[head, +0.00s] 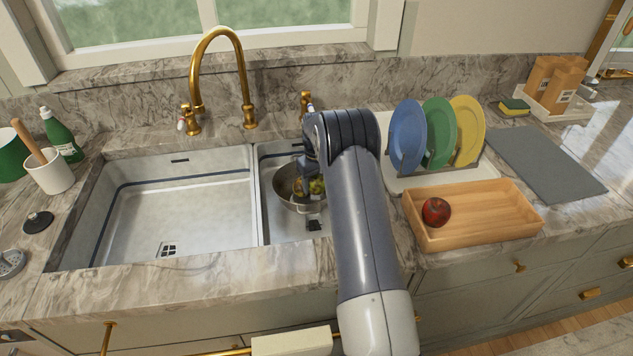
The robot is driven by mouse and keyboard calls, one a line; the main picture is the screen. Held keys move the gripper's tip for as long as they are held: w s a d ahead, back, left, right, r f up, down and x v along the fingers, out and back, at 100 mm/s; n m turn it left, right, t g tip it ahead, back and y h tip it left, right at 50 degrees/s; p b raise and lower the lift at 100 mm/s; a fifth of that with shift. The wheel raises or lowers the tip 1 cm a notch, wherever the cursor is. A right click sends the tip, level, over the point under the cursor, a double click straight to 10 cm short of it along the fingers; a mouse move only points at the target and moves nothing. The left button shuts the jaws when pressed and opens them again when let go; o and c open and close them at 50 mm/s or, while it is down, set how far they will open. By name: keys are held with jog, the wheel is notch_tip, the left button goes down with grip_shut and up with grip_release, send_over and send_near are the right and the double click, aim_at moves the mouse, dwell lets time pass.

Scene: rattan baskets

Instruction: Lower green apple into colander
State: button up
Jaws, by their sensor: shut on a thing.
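A round metal colander (282,186) stands in the small right basin of the sink, partly hidden behind my arm. The yellow-green apple (317,186) shows as a small patch at the colander, next to my arm. My gripper (309,184) points down over the colander and is shut on the green apple. A small brownish-yellow thing (299,186) shows beside the apple; I cannot tell what it is. The fingertips are small and mostly hidden, and I cannot tell whether the apple touches the colander's bottom.
A gold faucet (220,80) arches behind the sink. The large left basin (185,215) is empty. A wooden tray (485,215) with a red apple (436,211) and a rack of colored plates (438,135) stand to the right of my arm.

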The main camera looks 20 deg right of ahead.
aim_at(316, 176)
jog(key=o, duration=1.1)
jog(key=shift+r, duration=0.1)
notch_tip(316, 176, up, 11)
jog(key=shift+f+b, duration=0.2)
jog(key=shift+b, duration=0.45)
notch_tip(316, 176, down, 11)
jog(key=shift+r+p, duration=0.1)
jog(key=shift+p, duration=0.6)
jog(key=shift+r, duration=0.35)
